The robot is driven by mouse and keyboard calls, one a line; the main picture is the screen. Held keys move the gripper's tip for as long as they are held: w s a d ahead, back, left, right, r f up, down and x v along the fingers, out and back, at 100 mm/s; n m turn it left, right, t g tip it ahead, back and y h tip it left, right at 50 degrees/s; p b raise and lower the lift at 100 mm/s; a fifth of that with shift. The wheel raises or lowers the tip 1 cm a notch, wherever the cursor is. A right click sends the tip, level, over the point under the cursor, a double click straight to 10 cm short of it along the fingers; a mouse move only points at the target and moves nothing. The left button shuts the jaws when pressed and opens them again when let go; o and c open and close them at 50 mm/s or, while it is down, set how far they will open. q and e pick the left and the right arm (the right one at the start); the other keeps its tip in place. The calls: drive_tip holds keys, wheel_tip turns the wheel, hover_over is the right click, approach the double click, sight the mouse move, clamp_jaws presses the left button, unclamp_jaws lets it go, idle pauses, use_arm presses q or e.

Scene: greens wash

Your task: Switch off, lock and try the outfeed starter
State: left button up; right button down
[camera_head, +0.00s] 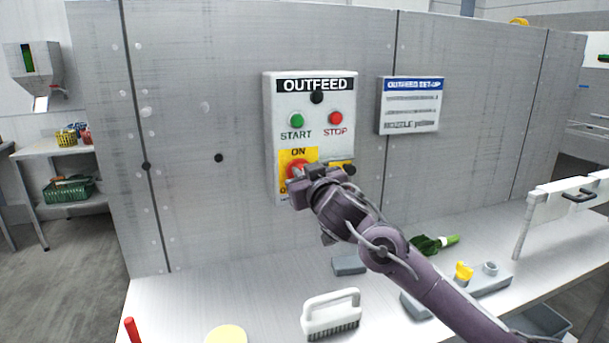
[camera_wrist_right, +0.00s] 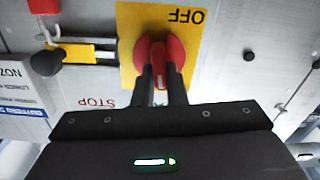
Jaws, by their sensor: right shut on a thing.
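The outfeed starter box (camera_head: 270,130) is on the grey wall panel, with a green START button (camera_head: 297,120) and a red STOP button (camera_head: 336,118). Below them is a red rotary handle (camera_head: 299,167) on a yellow ON/OFF plate (camera_head: 299,153). My right gripper (camera_head: 294,178) is at the handle and hides part of it. In the right wrist view its fingers (camera_wrist_right: 161,78) are shut on the red handle (camera_wrist_right: 176,50), which lies along the ON-OFF line. Beside the plate are a yellow slide (camera_wrist_right: 80,53) and a black knob (camera_wrist_right: 46,61). My left gripper is not in view.
A set-up sign (camera_head: 409,106) hangs right of the box. A red object (camera_wrist_right: 43,5) shows at the wrist view's edge.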

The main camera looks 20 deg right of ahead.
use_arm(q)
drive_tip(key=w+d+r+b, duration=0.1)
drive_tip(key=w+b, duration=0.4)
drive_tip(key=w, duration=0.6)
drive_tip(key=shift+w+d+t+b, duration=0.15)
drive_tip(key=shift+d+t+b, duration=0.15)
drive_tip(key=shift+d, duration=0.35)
use_arm(e)
drive_tip(key=shift+a+f+n, duration=0.15)
drive_tip(key=shift+f+n, duration=0.05)
drive_tip(key=shift+n, duration=2.55)
drive_tip(key=shift+a+f+n, duration=0.2)
drive_tip(key=shift+n, duration=2.5)
drive_tip(key=shift+a+f+n, duration=0.15)
drive_tip(key=shift+f+n, duration=0.05)
drive_tip(key=shift+n, duration=2.55)
drive_tip(key=c, duration=1.5)
unclamp_jaws()
drive_tip(key=shift+s, duration=0.1)
